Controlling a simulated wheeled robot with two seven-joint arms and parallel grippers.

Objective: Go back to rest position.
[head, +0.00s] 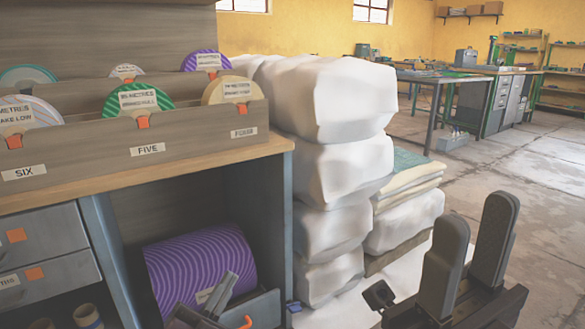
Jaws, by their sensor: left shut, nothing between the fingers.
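My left gripper (222,292) shows at the bottom edge, left of centre, in the head view. Its narrow grey fingers are shut and empty, in front of the purple striped roll (200,268) in the open lower bay. Most of it is cut off by the frame. My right gripper (476,232) is at the lower right. Its two dark fingers point up and stand apart, with nothing between them. It is in front of the floor, to the right of the white wrapped bales.
The cabinet (270,210) fills the left, with labelled reels such as the green one (137,103) in its top trays and drawers (45,240) below. White wrapped bales (335,185) are stacked beside it. A workbench (440,78) stands far back. Floor (545,185) is clear at right.

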